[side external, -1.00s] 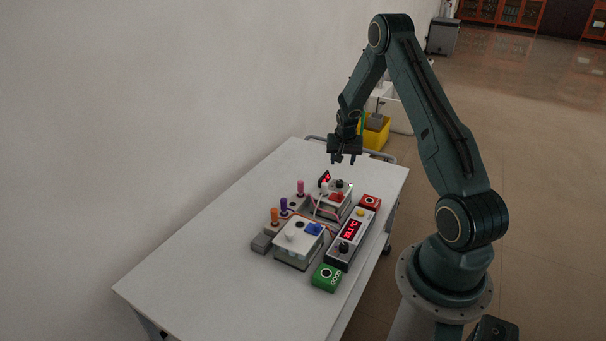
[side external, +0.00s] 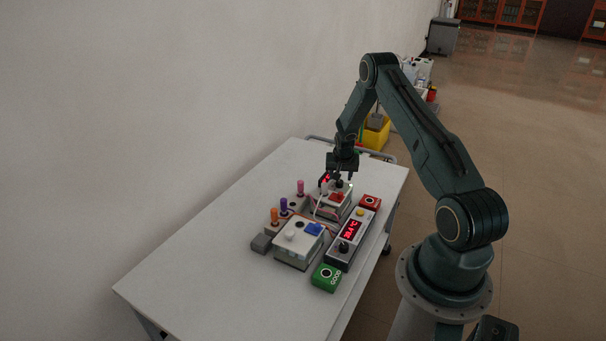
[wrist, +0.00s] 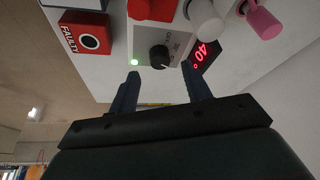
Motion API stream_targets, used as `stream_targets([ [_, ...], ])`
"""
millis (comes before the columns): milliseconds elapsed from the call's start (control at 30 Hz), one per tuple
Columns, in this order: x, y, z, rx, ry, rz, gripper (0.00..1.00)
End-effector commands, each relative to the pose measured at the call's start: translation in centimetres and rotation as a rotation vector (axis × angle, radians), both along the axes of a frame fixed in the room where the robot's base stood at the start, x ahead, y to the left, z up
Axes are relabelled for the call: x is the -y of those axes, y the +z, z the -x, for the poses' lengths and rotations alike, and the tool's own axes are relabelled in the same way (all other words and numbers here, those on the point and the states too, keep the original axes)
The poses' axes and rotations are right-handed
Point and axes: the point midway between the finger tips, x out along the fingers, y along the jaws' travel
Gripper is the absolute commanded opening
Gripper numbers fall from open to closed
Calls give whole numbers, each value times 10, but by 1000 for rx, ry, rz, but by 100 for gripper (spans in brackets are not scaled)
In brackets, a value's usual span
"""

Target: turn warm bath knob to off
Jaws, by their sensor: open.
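The black knob (wrist: 160,56) sits on the pale front panel of the bath with the red lid (wrist: 152,8). In the wrist view a green light (wrist: 134,62) glows beside it. A red display reading 40 (wrist: 203,52) stands close by. In the side view the knob (side external: 340,184) is at the far end of this bath. My gripper (side external: 342,180) is open over that end, pointing down. In the wrist view its fingers (wrist: 165,80) are spread, with the knob framed between and beyond their tips. Contact cannot be made out.
A red FAULTY box (side external: 370,202) and a green GOOD box (side external: 325,278) stand on the table (side external: 190,270). The table's left part is clear.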

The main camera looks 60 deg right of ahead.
Motion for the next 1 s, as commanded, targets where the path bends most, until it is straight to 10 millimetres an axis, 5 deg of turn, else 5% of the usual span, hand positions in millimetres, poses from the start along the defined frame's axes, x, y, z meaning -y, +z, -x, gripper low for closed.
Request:
stream_targets([
  [300, 10, -29, -5, 0, 0, -1, 49],
  [767, 13, -35, -6, 0, 0, 0, 49],
  [1000, 13, -35, -6, 0, 0, 0, 4],
])
